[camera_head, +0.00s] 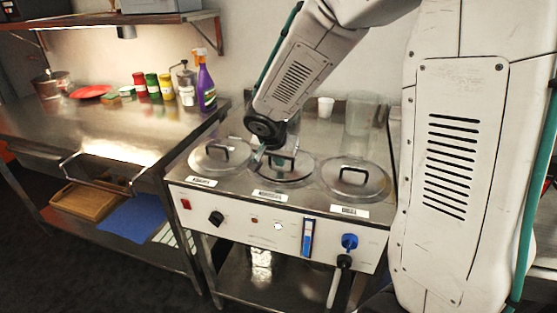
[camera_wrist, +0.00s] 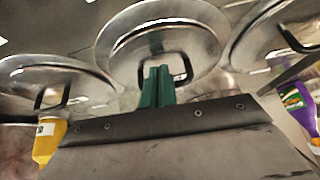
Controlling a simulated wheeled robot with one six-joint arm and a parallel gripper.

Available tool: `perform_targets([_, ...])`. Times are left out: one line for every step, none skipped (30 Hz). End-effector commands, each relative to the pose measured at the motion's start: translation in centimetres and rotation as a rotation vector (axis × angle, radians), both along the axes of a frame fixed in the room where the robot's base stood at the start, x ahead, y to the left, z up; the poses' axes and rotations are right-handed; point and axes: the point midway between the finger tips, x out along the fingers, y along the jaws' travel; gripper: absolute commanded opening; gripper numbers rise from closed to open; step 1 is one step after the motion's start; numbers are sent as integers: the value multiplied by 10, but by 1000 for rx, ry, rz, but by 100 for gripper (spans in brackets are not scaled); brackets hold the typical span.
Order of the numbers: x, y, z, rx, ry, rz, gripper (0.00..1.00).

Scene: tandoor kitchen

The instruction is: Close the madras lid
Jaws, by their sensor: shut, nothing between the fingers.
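Three round steel lids with black handles lie in a row on the steel counter unit: a left lid (camera_head: 205,160), a middle lid (camera_head: 300,175) and a right lid (camera_head: 372,185). Each has a small label below it; the print is too small to read, so I cannot tell which is madras. My gripper (camera_head: 262,155) is at the middle lid, by its handle. In the wrist view its green fingers (camera_wrist: 157,85) are together and empty, in front of the middle lid (camera_wrist: 122,40) and its handle. I cannot tell whether they touch it or whether that lid sits flush.
A white cup (camera_head: 325,107) and a clear container (camera_head: 362,113) stand behind the lids. A purple spray bottle (camera_head: 206,88) and several cans stand on the left steel table (camera_head: 100,125). The wrist view also shows a yellow bottle (camera_wrist: 47,145). My arm covers the right side.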

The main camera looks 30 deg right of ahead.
Motion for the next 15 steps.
perform_targets([0, 0, 4, 0, -3, -1, 0])
perform_targets([0, 0, 8, -1, -3, -1, 0])
perform_targets([0, 0, 13, 0, -6, -1, 0])
perform_targets([-1, 1, 18, 1, -7, -2, 0])
perform_targets([-1, 1, 23, 0, -6, -2, 0])
perform_targets([-2, 1, 32, 1, -8, -3, 0])
perform_targets([-3, 1, 39, 2, -8, -4, 0])
perform_targets([-6, 4, 42, 0, -4, -2, 0])
perform_targets([-15, 13, 41, 1, -2, 2, 0])
perform_targets([-21, 18, 40, 0, 0, 4, 0])
perform_targets([-26, 23, 41, 0, -2, 3, 0])
perform_targets([-32, 30, 42, -1, -1, 4, 0])
perform_targets([-37, 35, 42, 1, -1, 4, 0])
perform_targets([-42, 39, 43, 1, -2, 5, 0])
perform_targets([-48, 45, 44, 1, -1, 4, 0])
